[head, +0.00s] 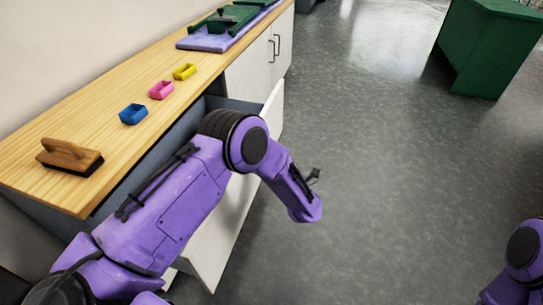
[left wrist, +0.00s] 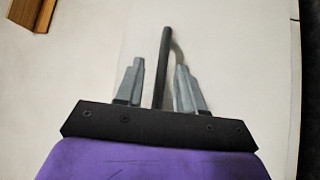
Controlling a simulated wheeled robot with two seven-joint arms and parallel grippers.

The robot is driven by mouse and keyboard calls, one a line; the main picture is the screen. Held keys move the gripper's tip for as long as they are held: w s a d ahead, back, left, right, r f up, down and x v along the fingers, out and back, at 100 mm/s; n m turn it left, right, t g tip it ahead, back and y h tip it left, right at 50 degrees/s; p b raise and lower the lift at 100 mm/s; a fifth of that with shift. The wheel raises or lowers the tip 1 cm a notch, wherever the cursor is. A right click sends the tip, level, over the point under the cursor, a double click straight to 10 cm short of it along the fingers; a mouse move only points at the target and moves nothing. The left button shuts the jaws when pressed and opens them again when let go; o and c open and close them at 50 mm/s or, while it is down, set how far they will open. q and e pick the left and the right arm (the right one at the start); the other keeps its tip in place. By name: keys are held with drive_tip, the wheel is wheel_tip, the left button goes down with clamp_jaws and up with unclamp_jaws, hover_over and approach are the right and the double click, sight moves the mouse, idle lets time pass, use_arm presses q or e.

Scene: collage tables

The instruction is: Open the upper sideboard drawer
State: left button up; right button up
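The upper sideboard drawer (head: 272,112) stands pulled out from under the wooden top. Its white front is away from the cabinet, and part of its grey inside shows. My left arm crosses over the drawer and hides much of it; my left gripper is hidden in the head view. In the left wrist view, my left gripper (left wrist: 161,82) has its two fingers apart on either side of the dark bar handle (left wrist: 164,60) on the white drawer front (left wrist: 80,70). Gaps show between bar and fingers. Only a part of my right arm shows at the lower right; its gripper is out of view.
A green cabinet (head: 488,45) stands far right. The grey floor (head: 390,190) between is clear.

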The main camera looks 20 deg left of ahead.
use_arm(q)
drive_tip(key=v, duration=1)
drive_tip(key=shift+s+d+p, duration=0.15)
drive_tip(key=shift+d+p, duration=0.1)
drive_tip(key=shift+p, duration=0.2)
